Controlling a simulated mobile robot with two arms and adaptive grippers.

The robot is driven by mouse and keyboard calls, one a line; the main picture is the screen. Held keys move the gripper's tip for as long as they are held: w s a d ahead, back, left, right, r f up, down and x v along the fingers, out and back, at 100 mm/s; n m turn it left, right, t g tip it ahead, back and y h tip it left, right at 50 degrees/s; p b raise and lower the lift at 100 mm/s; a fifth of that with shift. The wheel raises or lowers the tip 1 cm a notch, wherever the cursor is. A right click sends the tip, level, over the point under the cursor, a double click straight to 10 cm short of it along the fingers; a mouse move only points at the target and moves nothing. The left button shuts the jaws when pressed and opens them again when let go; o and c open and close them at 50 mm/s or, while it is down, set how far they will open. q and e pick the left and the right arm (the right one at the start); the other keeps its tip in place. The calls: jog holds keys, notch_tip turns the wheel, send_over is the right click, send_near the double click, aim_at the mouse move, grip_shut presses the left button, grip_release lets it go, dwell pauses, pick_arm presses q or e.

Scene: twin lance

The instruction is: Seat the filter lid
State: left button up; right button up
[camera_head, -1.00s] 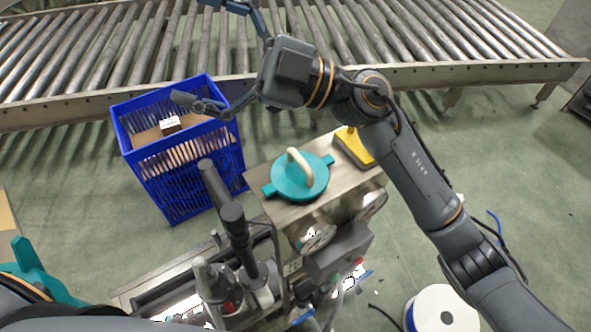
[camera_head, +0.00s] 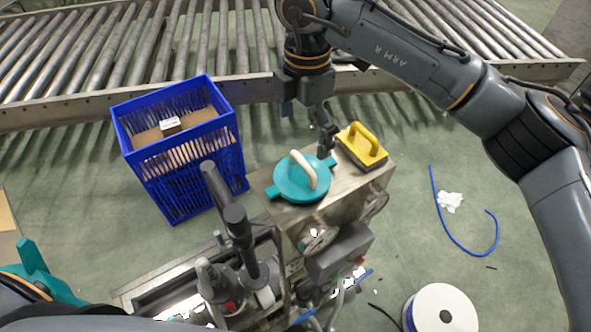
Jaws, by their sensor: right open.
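The teal round filter lid (camera_head: 290,187) with a cream arched handle (camera_head: 303,167) lies on the top of a metal box (camera_head: 345,184). Two teal tabs stick out from its sides. Whether it sits flush cannot be told. My right gripper (camera_head: 309,128) is open and empty, pointing down just behind the lid. One finger comes down close to the lid's far right tab; whether it touches cannot be told. My left gripper is not in view.
A yellow-handled block (camera_head: 366,147) stands right of the lid on the box top. A blue crate (camera_head: 185,179) with a carton and small white box stands left. A roller conveyor (camera_head: 180,45) runs behind. Dark upright levers (camera_head: 237,232) stand in front left.

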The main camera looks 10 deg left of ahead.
aim_at(302, 161)
notch_tip(302, 161, down, 4)
jog(key=shift+r+p, duration=0.2)
jog(key=shift+p, duration=0.2)
jog(key=shift+s+f+p, duration=0.15)
jog(key=shift+f+p, duration=0.2)
jog(key=shift+f, duration=0.15)
notch_tip(302, 161, down, 4)
jog(key=shift+s+r+p, duration=0.15)
jog(key=shift+r+p, duration=0.1)
jog(key=shift+p, duration=0.85)
jog(key=shift+f, duration=0.6)
jog(key=c, duration=1.4)
